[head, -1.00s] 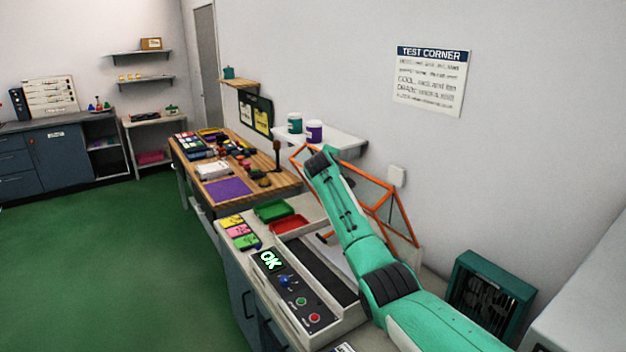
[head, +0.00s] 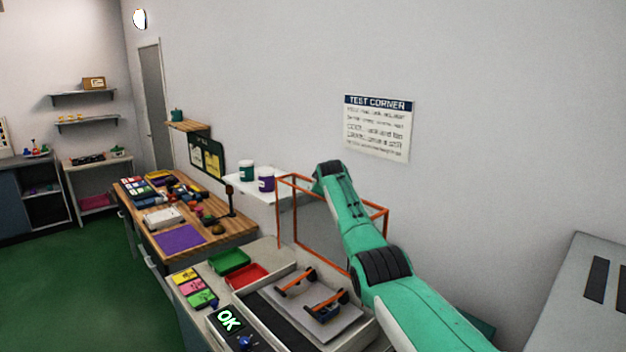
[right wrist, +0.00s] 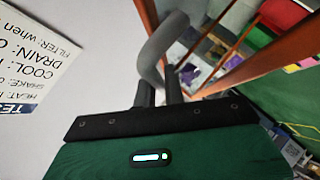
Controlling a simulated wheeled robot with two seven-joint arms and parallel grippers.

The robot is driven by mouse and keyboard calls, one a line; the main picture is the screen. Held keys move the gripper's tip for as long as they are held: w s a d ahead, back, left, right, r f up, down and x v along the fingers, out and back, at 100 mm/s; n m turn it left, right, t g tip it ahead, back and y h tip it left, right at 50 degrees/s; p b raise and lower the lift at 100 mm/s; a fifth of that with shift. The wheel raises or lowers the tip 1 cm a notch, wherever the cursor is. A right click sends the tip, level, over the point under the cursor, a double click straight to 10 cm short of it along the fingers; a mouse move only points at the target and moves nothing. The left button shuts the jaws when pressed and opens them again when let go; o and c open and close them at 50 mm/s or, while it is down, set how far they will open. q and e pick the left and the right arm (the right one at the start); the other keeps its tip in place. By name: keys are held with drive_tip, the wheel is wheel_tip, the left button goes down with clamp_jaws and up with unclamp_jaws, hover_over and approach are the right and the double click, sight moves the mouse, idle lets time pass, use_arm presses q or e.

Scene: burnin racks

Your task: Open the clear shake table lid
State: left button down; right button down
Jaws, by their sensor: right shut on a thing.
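The clear lid (head: 318,232) has an orange frame and stands raised, roughly upright, at the back of the shake table, near the wall. The shake table's grey plate (head: 318,318) is uncovered in front of it and carries orange-and-black clamps (head: 296,282). My right arm reaches across the lid in the head view and hides part of its frame; its fingertips are hidden there. In the right wrist view my right gripper (right wrist: 160,92) is shut on the lid's grey curved handle (right wrist: 155,55), with orange frame bars beside it. My left gripper is not in view.
A control panel with a lit OK display (head: 229,319) is at the table's front. Green (head: 230,261) and red (head: 246,274) trays sit left of the plate. A white shelf (head: 250,182) with two jars is beside the lid. The TEST CORNER sign (head: 378,128) hangs behind.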

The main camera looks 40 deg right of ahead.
drive_tip(key=shift+d, duration=0.45)
drive_tip(key=c, duration=1.8)
unclamp_jaws()
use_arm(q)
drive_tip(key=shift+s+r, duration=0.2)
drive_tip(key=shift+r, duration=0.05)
use_arm(e)
drive_tip(key=shift+o, duration=0.2)
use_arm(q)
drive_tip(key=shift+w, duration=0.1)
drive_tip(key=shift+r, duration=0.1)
use_arm(e)
drive_tip(key=shift+r, duration=0.1)
